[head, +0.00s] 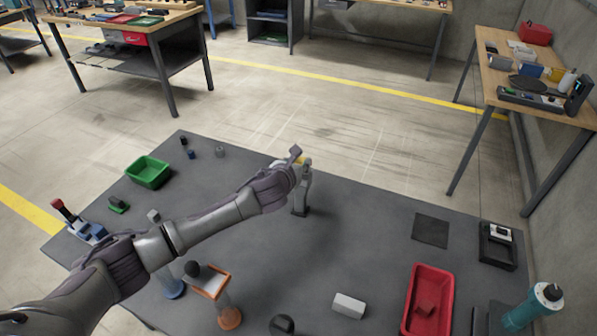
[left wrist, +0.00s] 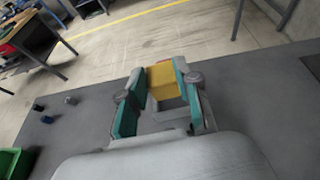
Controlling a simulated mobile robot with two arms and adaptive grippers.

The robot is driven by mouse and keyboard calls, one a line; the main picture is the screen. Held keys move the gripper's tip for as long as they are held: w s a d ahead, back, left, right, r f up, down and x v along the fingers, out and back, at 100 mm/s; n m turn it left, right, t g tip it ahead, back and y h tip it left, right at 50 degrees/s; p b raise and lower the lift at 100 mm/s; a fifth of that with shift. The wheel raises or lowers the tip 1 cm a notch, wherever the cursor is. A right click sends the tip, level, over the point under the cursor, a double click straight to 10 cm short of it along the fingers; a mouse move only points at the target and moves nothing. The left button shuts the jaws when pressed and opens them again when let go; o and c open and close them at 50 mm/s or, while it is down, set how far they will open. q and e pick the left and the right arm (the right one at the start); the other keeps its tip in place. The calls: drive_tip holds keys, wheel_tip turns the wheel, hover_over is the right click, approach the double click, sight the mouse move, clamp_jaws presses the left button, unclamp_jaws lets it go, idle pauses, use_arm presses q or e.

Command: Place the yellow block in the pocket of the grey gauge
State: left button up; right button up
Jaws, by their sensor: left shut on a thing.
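The yellow block (left wrist: 163,80) sits between the teal finger pads of my left gripper (left wrist: 165,95) in the left wrist view. My left gripper (head: 299,160) is shut on it, and only a small yellow part of the block (head: 301,160) shows in the head view. A grey upright piece (head: 301,193), which looks like the gauge, stands on the dark table directly below the gripper. A grey part with an opening (left wrist: 168,117) also shows between the fingers in the left wrist view. I cannot tell whether the block touches the gauge or its pocket. My right gripper is not in view.
A green bin (head: 148,172) stands at the table's left and a red tray (head: 428,300) at its right. The table right of the grey upright is mostly clear.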

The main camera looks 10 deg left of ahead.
use_arm(q)
drive_tip(key=shift+f, duration=1.9)
drive_tip(key=shift+f, duration=0.1)
drive_tip(key=o, duration=0.9)
drive_tip(key=shift+s, duration=0.1)
drive_tip(key=shift+o, duration=0.6)
drive_tip(key=shift+r, duration=0.2)
drive_tip(key=v, duration=1.2)
